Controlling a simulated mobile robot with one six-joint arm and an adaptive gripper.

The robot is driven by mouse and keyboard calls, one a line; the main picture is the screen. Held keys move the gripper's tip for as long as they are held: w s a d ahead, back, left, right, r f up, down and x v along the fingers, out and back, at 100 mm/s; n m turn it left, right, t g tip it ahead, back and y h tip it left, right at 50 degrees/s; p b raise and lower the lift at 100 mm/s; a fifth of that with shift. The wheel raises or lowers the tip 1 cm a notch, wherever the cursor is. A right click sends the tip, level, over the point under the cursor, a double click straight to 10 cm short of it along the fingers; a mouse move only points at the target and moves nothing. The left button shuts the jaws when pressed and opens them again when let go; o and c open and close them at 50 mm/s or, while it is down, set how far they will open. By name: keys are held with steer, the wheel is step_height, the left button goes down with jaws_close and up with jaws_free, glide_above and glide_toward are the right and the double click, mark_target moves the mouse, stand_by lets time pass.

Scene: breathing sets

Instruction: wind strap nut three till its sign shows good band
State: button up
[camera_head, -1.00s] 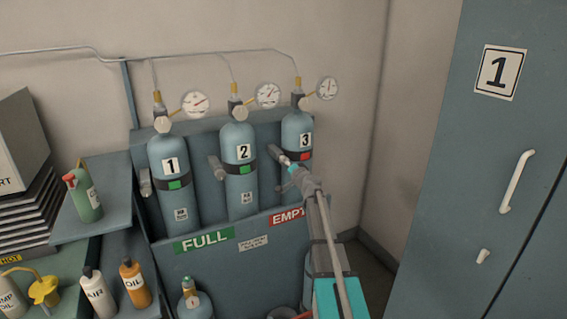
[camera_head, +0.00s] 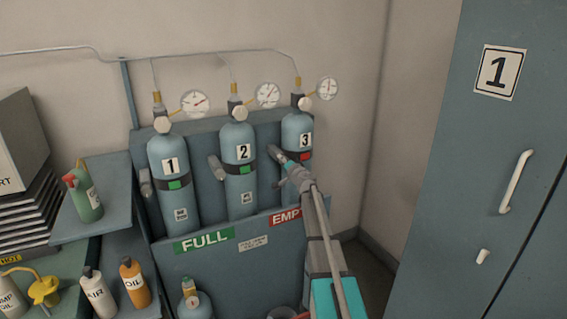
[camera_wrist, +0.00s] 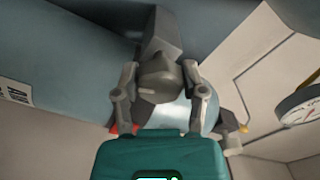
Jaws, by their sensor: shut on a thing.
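Bottle 3 (camera_head: 293,130) stands upright at the right end of the rack, held by a dark strap. The sign (camera_head: 305,156) on its strap shows red. Strap nut three (camera_wrist: 158,78) is a grey knob at the strap's left side. My gripper (camera_head: 280,157) is at that nut, and in the wrist view its two fingers (camera_wrist: 160,92) are shut on the nut, one on each side. A little red shows behind the gripper in the wrist view. The gripper hides part of the nut in the head view.
Bottle 1 (camera_head: 168,157) and bottle 2 (camera_head: 234,139) stand to the left, their strap signs green. Gauges and pipes run above the bottles. A blue cabinet (camera_head: 450,220) stands at the right.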

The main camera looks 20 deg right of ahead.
steer(key=c, duration=0.3)
steer(key=shift+c, duration=0.2)
steer(key=shift+m, duration=0.3)
steer(key=shift+r+m, duration=0.1)
steer(key=shift+m, duration=1.7)
steer(key=o, duration=1.1)
steer(key=shift+o, duration=0.2)
